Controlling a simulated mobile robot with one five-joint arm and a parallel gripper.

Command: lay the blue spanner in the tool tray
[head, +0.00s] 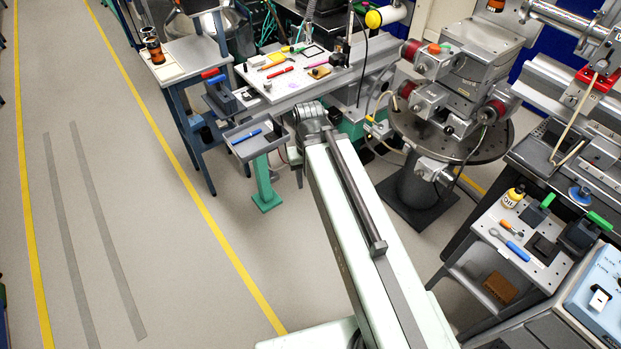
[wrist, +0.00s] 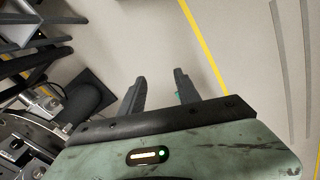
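A blue-handled spanner (head: 515,250) with a grey ring end lies on the grey top of the low cart at the right in the head view. A shallow grey tray (head: 268,147) stands at the front left, beside the workbench. A slim blue tool (head: 247,136) lies in it, too small to name surely. My gripper (wrist: 160,88) shows in the wrist view with its two dark fingers apart and nothing between them, over bare floor. In the head view my arm reaches toward the bench, its end just right of the tray; the fingers cannot be made out there.
The bench top (head: 262,86) holds pens and small items. A round pedestal table (head: 455,143) with instruments stands right of my arm. A yellow bottle (head: 513,195) and green-topped blocks share the right cart. Open floor (head: 110,160) lies at the left.

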